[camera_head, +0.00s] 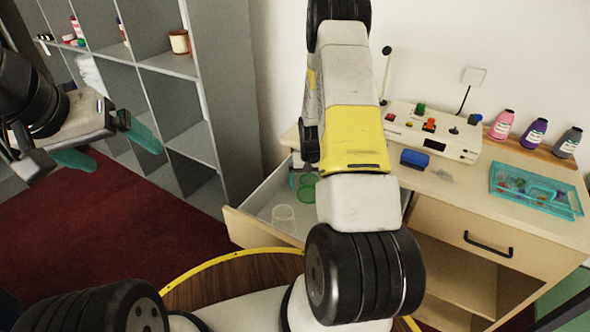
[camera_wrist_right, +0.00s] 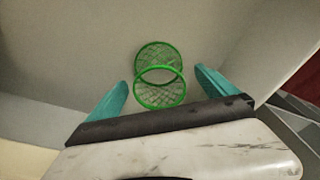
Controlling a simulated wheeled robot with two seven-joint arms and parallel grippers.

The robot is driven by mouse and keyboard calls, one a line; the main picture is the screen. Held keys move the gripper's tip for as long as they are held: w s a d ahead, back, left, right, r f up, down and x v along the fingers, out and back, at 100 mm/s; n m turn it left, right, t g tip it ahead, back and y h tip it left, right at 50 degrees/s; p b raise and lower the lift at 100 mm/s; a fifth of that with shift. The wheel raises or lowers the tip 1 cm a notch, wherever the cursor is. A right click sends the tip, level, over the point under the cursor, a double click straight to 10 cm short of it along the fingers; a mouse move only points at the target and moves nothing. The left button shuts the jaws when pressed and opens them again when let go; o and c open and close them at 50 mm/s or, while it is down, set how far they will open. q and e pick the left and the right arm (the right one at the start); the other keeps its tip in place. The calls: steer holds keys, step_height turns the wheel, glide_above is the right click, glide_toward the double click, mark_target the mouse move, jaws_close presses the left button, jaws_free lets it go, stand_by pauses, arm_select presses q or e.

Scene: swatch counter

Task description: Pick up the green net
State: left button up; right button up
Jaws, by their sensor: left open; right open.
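The green net (camera_wrist_right: 160,96) shows in the right wrist view as two overlapping green rims with mesh, on the pale drawer floor. In the head view the green net (camera_head: 307,184) lies in the open drawer (camera_head: 246,228), beside my right arm. My right gripper (camera_wrist_right: 161,80) is open, with one teal finger on either side of the net; I cannot tell its height above it. My left gripper (camera_head: 108,145) is open and empty at the left, over the red floor, away from the drawer.
A whitish cup-like item (camera_head: 284,217) is in the drawer near its front. Grey shelves (camera_head: 185,105) stand at the left.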

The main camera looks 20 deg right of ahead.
steer(key=shift+w+d+f, duration=0.1)
steer(key=shift+f, duration=1.2)
steer(key=c, duration=1.4)
